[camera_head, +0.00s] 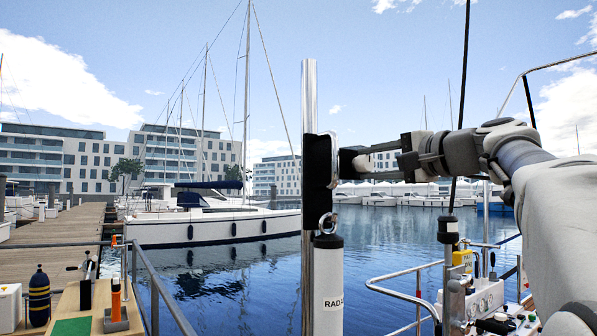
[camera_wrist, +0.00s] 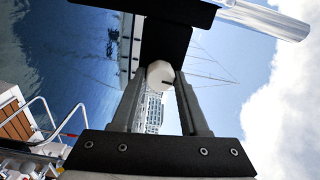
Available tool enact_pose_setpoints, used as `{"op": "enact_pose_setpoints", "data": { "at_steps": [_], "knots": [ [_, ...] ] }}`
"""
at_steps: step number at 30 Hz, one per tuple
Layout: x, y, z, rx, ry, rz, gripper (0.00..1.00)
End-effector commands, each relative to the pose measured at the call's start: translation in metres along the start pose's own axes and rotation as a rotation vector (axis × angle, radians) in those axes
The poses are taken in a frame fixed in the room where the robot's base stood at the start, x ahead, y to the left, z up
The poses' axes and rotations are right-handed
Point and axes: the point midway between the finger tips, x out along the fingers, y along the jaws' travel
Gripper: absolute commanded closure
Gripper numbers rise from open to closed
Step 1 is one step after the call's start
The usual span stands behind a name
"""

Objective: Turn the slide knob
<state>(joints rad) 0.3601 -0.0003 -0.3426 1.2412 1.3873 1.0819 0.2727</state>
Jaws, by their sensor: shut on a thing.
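The slide is a black block (camera_head: 317,162) on an upright shiny metal pole (camera_head: 309,85) in the middle of the head view. My gripper (camera_head: 350,161) reaches in from the right, level with the block, its fingertips at the block's right side. In the wrist view the two fingers of my gripper (camera_wrist: 160,80) are shut on a pale, faceted knob (camera_wrist: 160,71) on the black block (camera_wrist: 165,40). In the head view the fingertips mostly hide the knob. The pole also shows in the wrist view (camera_wrist: 265,18).
A white cylinder marked "RADA..." (camera_head: 328,285) hangs by a metal ring (camera_head: 327,222) just below the block. A console with rails (camera_head: 487,297) stands at lower right. A bench with tools (camera_head: 70,310) is at lower left. Open water lies behind the pole.

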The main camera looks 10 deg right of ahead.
Motion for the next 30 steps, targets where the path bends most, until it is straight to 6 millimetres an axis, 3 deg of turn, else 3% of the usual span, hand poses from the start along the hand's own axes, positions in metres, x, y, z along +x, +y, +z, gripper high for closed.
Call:
{"op": "enact_pose_setpoints", "data": {
  "at_steps": [9, 23, 24, 29, 30],
  "knots": [
    [0.0001, 0.0001, 0.0, -0.097, 0.0, 0.0, 1.0],
    [0.0, -0.0007, 0.0, -0.111, 0.0, -0.001, 1.0],
    [0.0, -0.0007, 0.0, -0.11, 0.0, -0.001, 0.54],
    [-0.0001, -0.0006, 0.0, -0.11, 0.0, 0.0, 0.26],
    [-0.0001, -0.0006, 0.0, -0.109, 0.0, 0.0, 0.26]
  ]
}}
